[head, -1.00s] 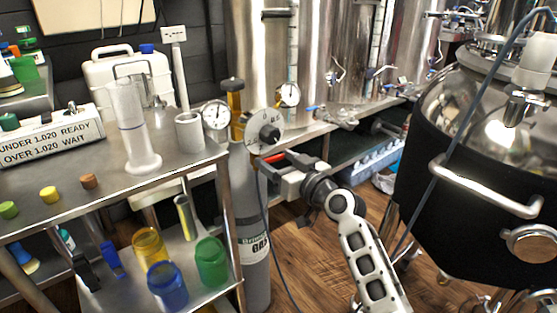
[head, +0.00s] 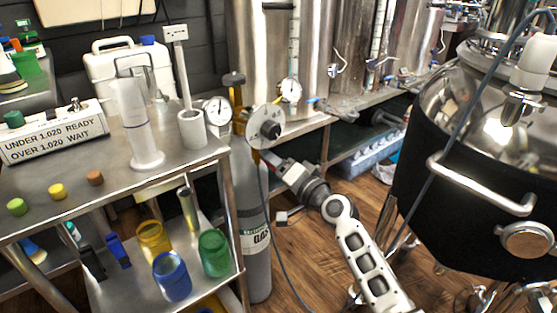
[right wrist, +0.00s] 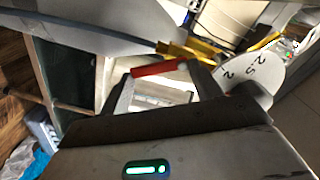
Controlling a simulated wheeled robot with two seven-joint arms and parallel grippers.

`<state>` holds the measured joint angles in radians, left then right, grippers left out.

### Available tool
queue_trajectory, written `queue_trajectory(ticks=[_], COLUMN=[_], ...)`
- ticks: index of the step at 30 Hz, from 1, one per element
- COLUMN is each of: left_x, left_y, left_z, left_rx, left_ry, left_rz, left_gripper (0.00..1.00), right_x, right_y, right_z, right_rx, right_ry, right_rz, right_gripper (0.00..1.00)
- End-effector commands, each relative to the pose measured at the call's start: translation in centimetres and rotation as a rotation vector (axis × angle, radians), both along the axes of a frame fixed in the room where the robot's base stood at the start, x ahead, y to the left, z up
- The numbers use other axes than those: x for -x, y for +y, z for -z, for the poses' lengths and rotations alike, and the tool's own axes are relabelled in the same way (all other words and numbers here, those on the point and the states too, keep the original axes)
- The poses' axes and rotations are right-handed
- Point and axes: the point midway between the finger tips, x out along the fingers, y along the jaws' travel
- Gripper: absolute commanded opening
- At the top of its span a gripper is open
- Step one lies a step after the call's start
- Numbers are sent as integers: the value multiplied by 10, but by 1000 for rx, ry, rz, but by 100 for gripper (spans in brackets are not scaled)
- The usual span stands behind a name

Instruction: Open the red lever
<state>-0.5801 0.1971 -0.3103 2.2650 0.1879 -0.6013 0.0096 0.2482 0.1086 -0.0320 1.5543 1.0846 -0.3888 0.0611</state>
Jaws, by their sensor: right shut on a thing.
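The red lever (right wrist: 158,68) shows in the right wrist view as a short red bar beside a yellow fitting (right wrist: 190,52). My right gripper (right wrist: 165,80) is shut on the lever, with its fingertips at either end of the visible red part. In the head view my right gripper (head: 272,158) is just below the round dial (head: 265,127) on the grey gas cylinder (head: 250,215). The lever is mostly hidden there by the gripper. My left gripper is not in view.
A steel cart (head: 95,178) with a glass cylinder (head: 138,130) and several coloured caps stands left of the gas cylinder. A black kettle with a steel handle (head: 480,187) stands at the right. A hose hangs beside the gas cylinder. Wooden floor (head: 315,255) shows below my arm.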

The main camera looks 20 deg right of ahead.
Motion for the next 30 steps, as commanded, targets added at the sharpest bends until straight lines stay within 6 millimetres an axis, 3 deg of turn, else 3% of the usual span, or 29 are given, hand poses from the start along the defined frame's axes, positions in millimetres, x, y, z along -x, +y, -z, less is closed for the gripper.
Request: queue_trajectory(ticks=[13,30], left_x=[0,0], left_y=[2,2], left_z=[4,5], left_rx=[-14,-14], left_ry=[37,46], left_rz=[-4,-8], left_gripper=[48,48], right_x=[2,3], right_y=[6,7], right_z=[5,7], right_rx=[-282,-356], right_ry=[103,130], right_rz=[1,1], right_gripper=[41,41])
